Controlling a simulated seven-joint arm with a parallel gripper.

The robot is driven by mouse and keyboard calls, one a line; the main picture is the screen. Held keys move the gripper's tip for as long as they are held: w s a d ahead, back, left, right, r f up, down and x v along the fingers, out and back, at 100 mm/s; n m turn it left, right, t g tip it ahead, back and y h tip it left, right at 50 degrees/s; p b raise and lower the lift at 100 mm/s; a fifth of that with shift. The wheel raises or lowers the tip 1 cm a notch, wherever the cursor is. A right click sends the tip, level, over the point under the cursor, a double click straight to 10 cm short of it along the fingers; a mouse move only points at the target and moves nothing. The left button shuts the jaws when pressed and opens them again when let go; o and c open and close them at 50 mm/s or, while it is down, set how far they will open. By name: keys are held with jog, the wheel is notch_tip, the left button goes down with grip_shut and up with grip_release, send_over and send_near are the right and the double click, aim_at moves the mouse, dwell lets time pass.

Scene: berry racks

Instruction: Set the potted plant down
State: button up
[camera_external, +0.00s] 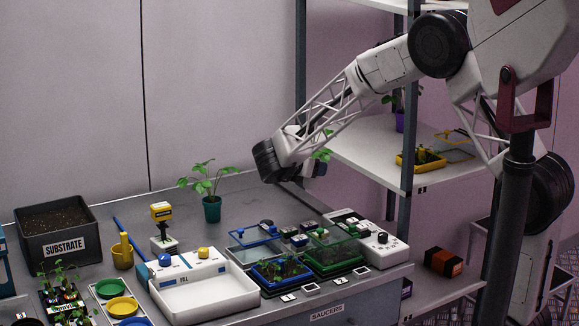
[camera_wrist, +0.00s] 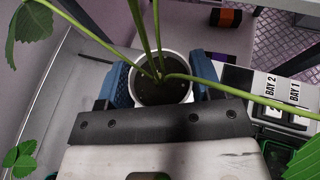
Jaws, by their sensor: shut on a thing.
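My gripper (camera_wrist: 162,80) is shut on a potted plant (camera_wrist: 165,93), its blue fingers on either side of the pot. The pot has a pale rim and dark soil, and long green stems and leaves spread across the wrist view. In the external view my gripper (camera_external: 308,172) is by the back right of the table, beside the shelf rack. Some leaves of the held plant (camera_external: 322,154) show there, but its pot is mostly hidden by my gripper. I cannot tell whether the pot touches a surface.
Another plant in a teal pot (camera_external: 211,210) stands on the table. In front are a white tray unit (camera_external: 205,290), blue and green trays (camera_external: 333,245) and a substrate bin (camera_external: 58,243). The shelf (camera_external: 370,150) holds a yellow tray (camera_external: 421,161). Bay labels (camera_wrist: 283,90) show in the wrist view.

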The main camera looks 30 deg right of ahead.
aim_at(306, 186)
notch_tip(306, 186, down, 6)
jog(key=shift+f, duration=0.1)
jog(key=shift+w, duration=0.15)
jog(key=w+f, duration=0.1)
jog(key=w, duration=1.4)
jog(key=shift+a+f, duration=0.2)
jog(key=shift+a, duration=0.2)
jog(key=shift+w, duration=0.35)
jog(key=shift+f, duration=1.8)
jog(key=shift+f, duration=0.15)
jog(key=o, duration=1)
jog(key=shift+c, duration=0.2)
